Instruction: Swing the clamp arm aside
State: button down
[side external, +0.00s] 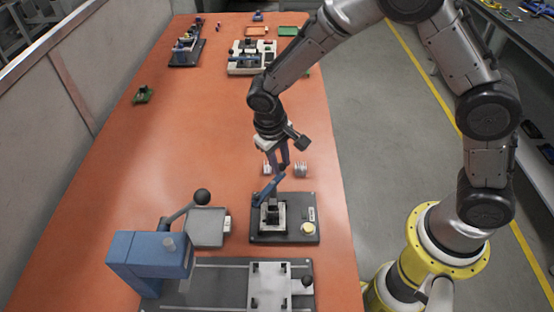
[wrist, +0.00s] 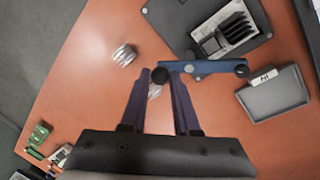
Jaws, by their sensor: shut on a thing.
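The clamp arm is a short blue bar (side external: 266,191) over a dark fixture plate (side external: 302,204) near the table's right edge. It slants up toward my gripper (side external: 280,170) in the side view. In the wrist view the blue clamp arm (wrist: 212,67) lies crosswise, with a dark round knob at its left end between the fingertips of my gripper (wrist: 160,76). My gripper is shut on that end of the clamp arm. The fixture's grey block with dark slots (wrist: 228,33) sits beside the bar in the wrist view, not under its gripped end.
A blue machine (side external: 150,257) with a ball-ended lever and a grey pad (side external: 207,227) stand left of the fixture. Small ribbed pale parts (side external: 300,169) lie just behind it. Trays and other fixtures (side external: 247,60) sit at the far end.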

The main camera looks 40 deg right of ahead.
jog(key=shift+s+a+r+m+g+y, duration=0.15)
jog(key=shift+s+m+g, duration=0.25)
jog(key=shift+m, duration=1.4)
jog(key=shift+s+a+f+m+g+y, duration=0.15)
jog(key=shift+s+m, duration=0.3)
jog(key=shift+m, duration=1.35)
jog(key=shift+s+a+r+m+g+y, duration=0.15)
jog(key=shift+s+m+g, duration=0.25)
jog(key=shift+m, duration=1.4)
jog(key=shift+s, duration=0.1)
jog(key=c, duration=0.7)
grip_release()
jog(key=shift+o, duration=0.2)
jog(key=s+d+r+v, duration=0.1)
jog(key=s+v, duration=0.1)
jog(key=v, duration=1.1)
send_over(275, 181)
jog(key=shift+f, duration=0.15)
